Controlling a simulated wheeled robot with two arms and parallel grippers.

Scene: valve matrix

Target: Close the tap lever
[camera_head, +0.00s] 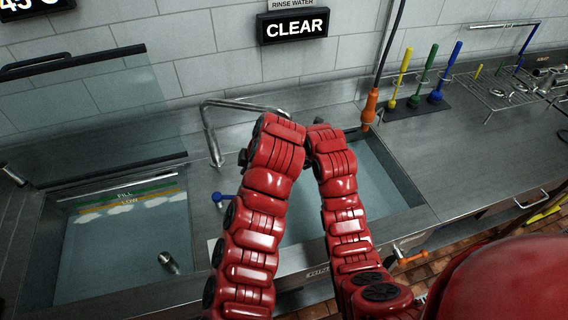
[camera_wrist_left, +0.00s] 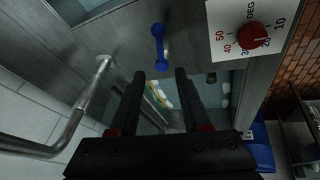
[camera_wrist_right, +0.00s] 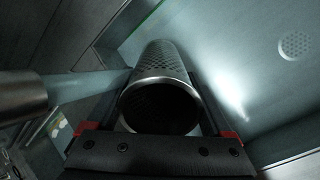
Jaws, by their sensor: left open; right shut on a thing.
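A small blue lever (camera_head: 220,199) stands on the steel deck between the two basins. In the left wrist view the blue lever (camera_wrist_left: 159,46) lies just beyond the fingertips, apart from them. My left gripper (camera_wrist_left: 160,74) is open with nothing between its fingers. A bent metal tap pipe (camera_head: 211,135) rises behind the deck and also shows in the left wrist view (camera_wrist_left: 72,122). My right gripper (camera_wrist_right: 155,100) is shut on a perforated metal tube (camera_wrist_right: 163,62). A pale stream (camera_wrist_right: 78,86) leaves a metal spout (camera_wrist_right: 22,96) beside that tube. In the head view my arms hide both grippers.
The left basin (camera_head: 75,265) holds water with a small metal piece (camera_head: 168,262) in it. The right basin (camera_head: 395,175) lies under my arms. An orange lever (camera_head: 410,257) is on the front side. A red dial (camera_wrist_left: 252,36) shows near my left gripper. Coloured brushes (camera_head: 423,75) stand right.

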